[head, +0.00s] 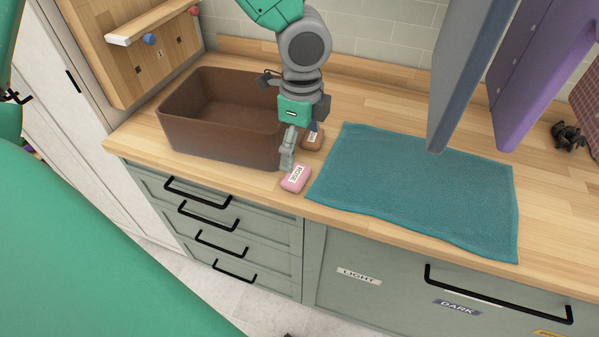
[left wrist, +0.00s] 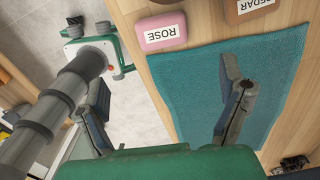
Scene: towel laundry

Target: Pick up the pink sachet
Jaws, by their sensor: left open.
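The pink sachet (head: 295,179), labelled ROSE, lies on the wooden counter near its front edge, just left of the teal towel (head: 420,185). It also shows in the left wrist view (left wrist: 162,33), beyond the fingertips and between the lines of the two fingers. My left gripper (head: 296,151) is above the counter, close to the pink sachet on its far side in the head view. Its fingers (left wrist: 164,76) are spread wide with nothing between them. A brown sachet (head: 312,139), labelled CEDAR in part, lies behind the pink one, partly hidden by the gripper. My right gripper is not in view.
A brown open bin (head: 225,145) stands left of the gripper. A grey-blue panel (head: 468,75) and a purple panel (head: 535,80) rise over the towel's back right. A small black object (head: 568,136) lies far right. Drawers with black handles are below the counter.

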